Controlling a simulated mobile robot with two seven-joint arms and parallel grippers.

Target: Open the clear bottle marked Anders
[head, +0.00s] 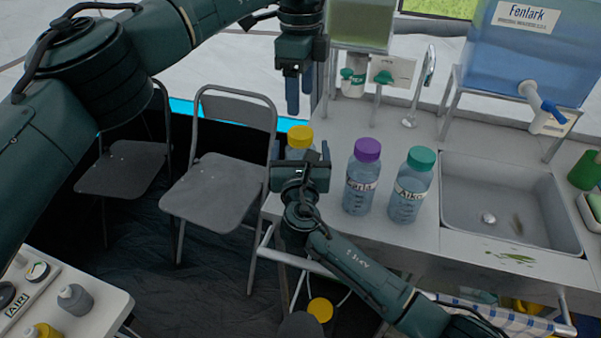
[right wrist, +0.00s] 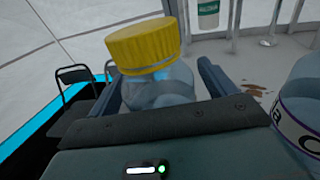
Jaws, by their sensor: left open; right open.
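A clear bottle with a yellow cap (head: 299,137) stands at the left end of the counter; its label is hidden, so I cannot read a name. My right gripper (head: 300,158) is open, with its fingers on either side of this bottle. In the right wrist view the yellow cap (right wrist: 145,45) rises above the clear body (right wrist: 158,88) between the fingers; I cannot tell whether they touch it. The cap is on. My left gripper (head: 299,92) is open and empty, pointing down above and behind the bottle.
A purple-capped bottle (head: 361,180), apparently marked Carla, and a teal-capped bottle marked Aiko (head: 410,187) stand to the right. Beyond them is a sink (head: 480,215). Water tanks (head: 525,60) stand at the back. Folding chairs (head: 220,185) are at the left.

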